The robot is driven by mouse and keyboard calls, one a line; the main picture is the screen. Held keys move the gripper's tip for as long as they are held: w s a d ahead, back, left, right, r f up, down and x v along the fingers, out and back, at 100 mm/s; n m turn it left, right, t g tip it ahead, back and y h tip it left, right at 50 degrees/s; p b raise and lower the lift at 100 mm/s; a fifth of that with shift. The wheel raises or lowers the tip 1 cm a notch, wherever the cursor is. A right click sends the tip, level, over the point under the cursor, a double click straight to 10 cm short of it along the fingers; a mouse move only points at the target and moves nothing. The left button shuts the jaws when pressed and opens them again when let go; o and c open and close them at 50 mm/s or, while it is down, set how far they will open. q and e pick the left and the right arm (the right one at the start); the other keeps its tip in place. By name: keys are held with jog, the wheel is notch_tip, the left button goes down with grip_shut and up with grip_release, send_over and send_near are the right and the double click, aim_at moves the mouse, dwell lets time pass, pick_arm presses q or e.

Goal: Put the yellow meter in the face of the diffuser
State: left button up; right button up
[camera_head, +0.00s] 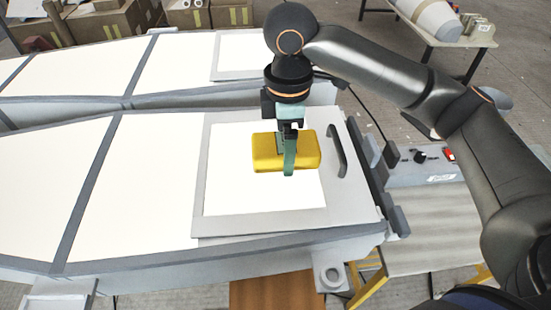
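The yellow meter (307,153) is a rounded yellow block over the white square face of the diffuser (250,195), which has a light grey frame and a dark handle. My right gripper (287,160) comes down from above with its teal fingers at the middle of the meter. One finger crosses the meter's near side; the far finger is mostly hidden. The gripper looks shut on the meter. I cannot tell whether the meter touches the face or hangs just above it. My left gripper is not in view.
Long white panels with grey ribs (90,140) stretch left, with a second row behind. A control box (425,165) with a red switch stands right of the diffuser. Cardboard boxes (105,22) are at the back left, and a table (480,38) is at the back right.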

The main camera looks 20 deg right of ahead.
aim_at(277, 149)
jog(key=w+f, duration=0.3)
jog(key=shift+a+f, duration=0.2)
jog(key=shift+f, duration=0.1)
jog(key=shift+w+f, duration=0.2)
jog(key=shift+f, duration=1.6)
jog(key=shift+f, duration=0.1)
jog(key=o, duration=1.3)
notch_tip(277, 149, up, 12)
jog(key=shift+r+p, duration=0.15)
jog(key=shift+p, duration=0.15)
